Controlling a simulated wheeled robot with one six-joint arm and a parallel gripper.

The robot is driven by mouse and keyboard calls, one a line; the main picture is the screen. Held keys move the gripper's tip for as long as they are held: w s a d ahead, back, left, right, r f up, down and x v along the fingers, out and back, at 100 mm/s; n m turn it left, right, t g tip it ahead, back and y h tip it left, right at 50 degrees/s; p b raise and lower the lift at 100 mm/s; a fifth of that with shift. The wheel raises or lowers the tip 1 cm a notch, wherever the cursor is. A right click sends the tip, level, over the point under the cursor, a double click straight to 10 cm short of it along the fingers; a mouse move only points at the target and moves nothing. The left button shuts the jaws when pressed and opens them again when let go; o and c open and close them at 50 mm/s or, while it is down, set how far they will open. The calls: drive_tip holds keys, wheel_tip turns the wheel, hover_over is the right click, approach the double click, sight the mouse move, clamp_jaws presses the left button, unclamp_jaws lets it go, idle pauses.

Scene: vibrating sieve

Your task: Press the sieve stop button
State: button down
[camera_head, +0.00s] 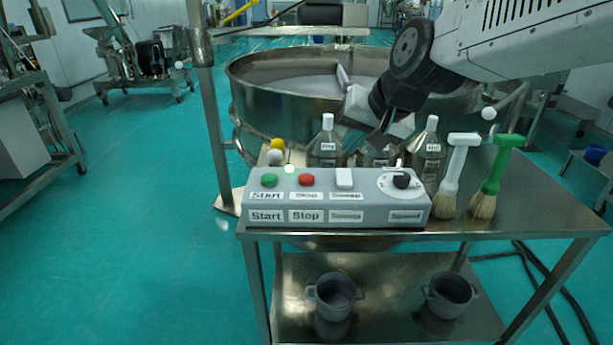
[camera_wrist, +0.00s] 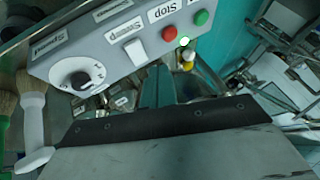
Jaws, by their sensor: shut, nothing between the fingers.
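A grey control box (camera_head: 330,207) stands along the table's front edge. Its red stop button (camera_head: 306,180) sits between the green start button (camera_head: 269,180) and a white square button (camera_head: 344,178). In the wrist view the picture is turned over, and the stop button (camera_wrist: 169,34) shows in full with its "Stop" label beside it. My gripper (camera_head: 377,145) is shut and empty, pointing down behind the box and right of the stop button. Its fingers (camera_wrist: 157,75) also show in the wrist view, apart from the button. Nothing covers the button.
A dark knob (camera_head: 401,181) is at the box's right end. Clear bottles (camera_head: 327,145) stand behind the box, close to my gripper. Two brushes (camera_head: 455,180) stand at its right. The round metal sieve (camera_head: 270,95) is behind the table. A yellow lamp (camera_head: 278,144) stands behind the start button.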

drive_tip(key=m+t+y, duration=0.1)
drive_tip(key=t, duration=0.1)
hover_over(309, 179)
drive_tip(key=shift+f, duration=0.2)
drive_tip(key=shift+f, duration=0.1)
drive_tip(key=shift+f, duration=4.35)
drive_tip(key=shift+f, duration=0.4)
drive_tip(key=shift+f, duration=0.55)
drive_tip(key=shift+r, duration=1)
